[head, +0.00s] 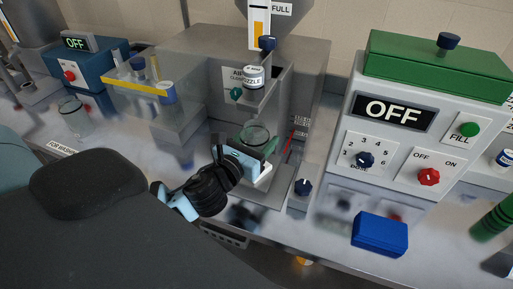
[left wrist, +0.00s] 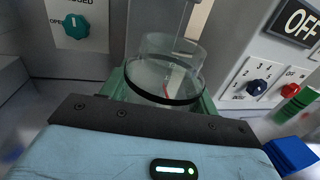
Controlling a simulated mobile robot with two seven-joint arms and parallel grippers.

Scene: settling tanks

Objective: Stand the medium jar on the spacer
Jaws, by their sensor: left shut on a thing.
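A clear glass jar (head: 254,137) with a dark band stands upright inside the grey nozzle cabinet. It also shows in the left wrist view (left wrist: 168,68). My left gripper (head: 258,154) is shut on it, with green parts flanking the jar on both sides. The jar's base is hidden by the gripper, so I cannot tell whether it touches anything below. I cannot make out the spacer for certain. Another clear glass jar (head: 72,115) stands at the far left, by the washing label. My right gripper is out of view.
The nozzle unit (head: 254,77) hangs above the jar inside the cabinet (head: 200,60). A control box (head: 400,150) reading OFF stands to the right. A blue block (head: 380,234) lies in front of it. A clear tray with a yellow edge (head: 135,85) is left of the cabinet.

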